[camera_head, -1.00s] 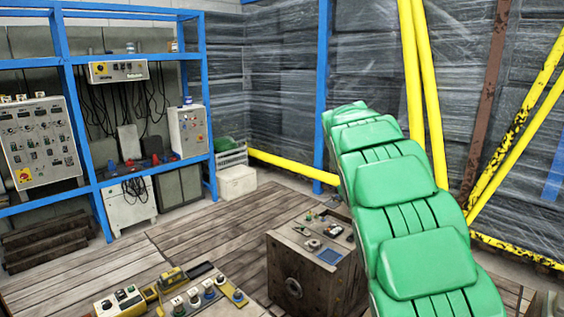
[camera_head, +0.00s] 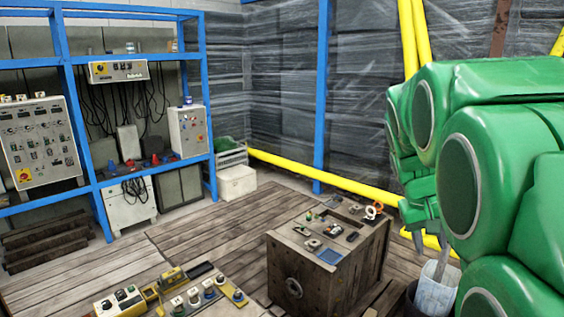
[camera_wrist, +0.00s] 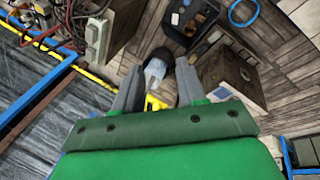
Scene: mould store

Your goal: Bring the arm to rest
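My green arm fills the right side of the head view. My gripper (camera_wrist: 158,88) shows in the wrist view with its two grey fingers spread apart, and I see nothing held between them. A dark bin (camera_wrist: 160,55) with a pale liner appears beyond the fingers, apart from them. In the head view the gripper (camera_head: 430,225) is partly hidden by the arm links and hangs above the right part of the floor, right of the wooden crate.
A wooden crate (camera_head: 325,265) with small parts on top stands left of my arm. The lined bin (camera_head: 436,288) is close under the arm. A control panel table (camera_head: 170,297) is in front. Blue shelving (camera_head: 73,110) stands left; a yellow rail (camera_head: 300,172) runs behind. Plank floor lies between.

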